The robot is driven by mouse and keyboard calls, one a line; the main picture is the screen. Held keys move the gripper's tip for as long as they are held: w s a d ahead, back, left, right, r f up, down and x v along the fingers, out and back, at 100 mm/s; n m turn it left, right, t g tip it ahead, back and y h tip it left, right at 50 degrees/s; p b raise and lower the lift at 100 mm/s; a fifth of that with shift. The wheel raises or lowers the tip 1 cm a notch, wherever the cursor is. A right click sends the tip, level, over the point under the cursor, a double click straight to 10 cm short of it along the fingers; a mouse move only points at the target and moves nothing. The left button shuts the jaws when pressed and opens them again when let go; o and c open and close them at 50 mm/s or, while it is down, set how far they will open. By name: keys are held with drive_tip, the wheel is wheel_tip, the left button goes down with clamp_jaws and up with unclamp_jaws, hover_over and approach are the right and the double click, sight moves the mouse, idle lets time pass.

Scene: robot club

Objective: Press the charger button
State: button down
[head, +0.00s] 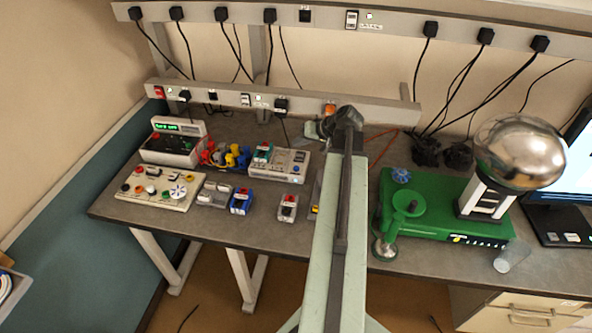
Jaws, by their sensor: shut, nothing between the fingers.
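My arm reaches up the middle of the head view, over the workbench (255,225). My gripper (318,129) is at its far end, small and partly hidden by the wrist. It looks shut and empty, near the back of the bench below the lower socket rail. A white device with a lit green display and a dark front (172,148) stands at the back left. A light grey device with a teal slot (280,164) lies between it and my arm. Which of these is the charger, and its button, I cannot tell for sure.
A white control board (158,189) with coloured knobs and several small modules (240,201) lie at the front left. Right of my arm stand a green machine (440,220) with a metal dome (519,151), a clear cup (512,255) and a monitor (578,155). Cables hang behind.

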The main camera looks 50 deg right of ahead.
sight(299, 169)
wheel_tip(299, 169, down, 9)
drive_tip(key=b, duration=0.9)
drive_tip(key=shift+r, duration=0.1)
idle(1.7)
drive_tip(key=shift+w+f+b, duration=0.1)
drive_tip(key=shift+f+b, duration=0.2)
drive_tip(key=shift+f, duration=0.1)
drive_tip(key=shift+f+b, duration=0.4)
idle(0.3)
idle(0.4)
drive_tip(key=shift+r+p, duration=0.8)
drive_tip(key=shift+r, duration=0.1)
